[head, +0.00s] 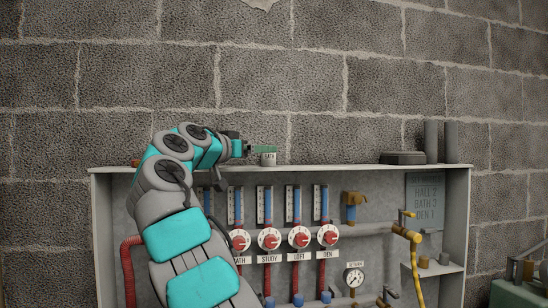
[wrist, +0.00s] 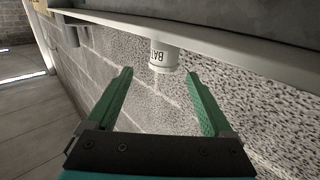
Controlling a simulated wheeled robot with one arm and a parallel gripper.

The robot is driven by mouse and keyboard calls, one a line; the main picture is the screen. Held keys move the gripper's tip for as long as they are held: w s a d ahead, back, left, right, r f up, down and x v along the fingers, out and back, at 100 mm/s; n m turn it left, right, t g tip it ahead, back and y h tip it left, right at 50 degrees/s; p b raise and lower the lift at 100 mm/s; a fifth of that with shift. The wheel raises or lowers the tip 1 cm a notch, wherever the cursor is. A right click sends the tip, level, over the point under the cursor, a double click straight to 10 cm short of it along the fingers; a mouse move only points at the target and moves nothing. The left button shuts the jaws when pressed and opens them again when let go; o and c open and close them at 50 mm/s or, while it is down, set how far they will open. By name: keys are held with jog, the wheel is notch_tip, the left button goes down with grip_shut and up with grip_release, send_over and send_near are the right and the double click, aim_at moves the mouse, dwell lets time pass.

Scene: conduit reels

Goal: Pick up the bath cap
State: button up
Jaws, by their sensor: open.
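The bath cap (head: 268,160) is a small light grey cylinder standing on top of the cabinet, with a dark label reading BATH. In the wrist view the cap (wrist: 164,56) shows upside down against the cabinet's top board, its label partly legible. My gripper (wrist: 158,73) is open, with its two green fingers spread to either side of the cap. The cap lies at about the level of the fingertips and is not gripped. In the head view the green fingers of my gripper (head: 265,149) appear just above or in front of the cap; contact cannot be told.
The cabinet's top board (head: 340,168) runs under the cap, with a block wall (head: 330,90) behind. A dark box (head: 403,158) and grey cylinders (head: 431,142) stand at its right. Another grey cylinder (wrist: 70,36) shows at left in the wrist view. Red-knobbed valves (head: 269,239) sit below.

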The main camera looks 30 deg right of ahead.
aim_at(269, 157)
jog(key=shift+w+f+p+x, duration=0.2)
jog(key=shift+p+x, duration=0.15)
jog(key=shift+x, duration=1.2)
jog(key=shift+w+f+p+x, duration=0.1)
jog(key=shift+f+p+x, duration=0.15)
jog(key=shift+x, duration=1.3)
jog(key=shift+s+a, duration=0.1)
jog(key=shift+a, duration=0.05)
jog(key=shift+c, duration=0.4)
grip_shut()
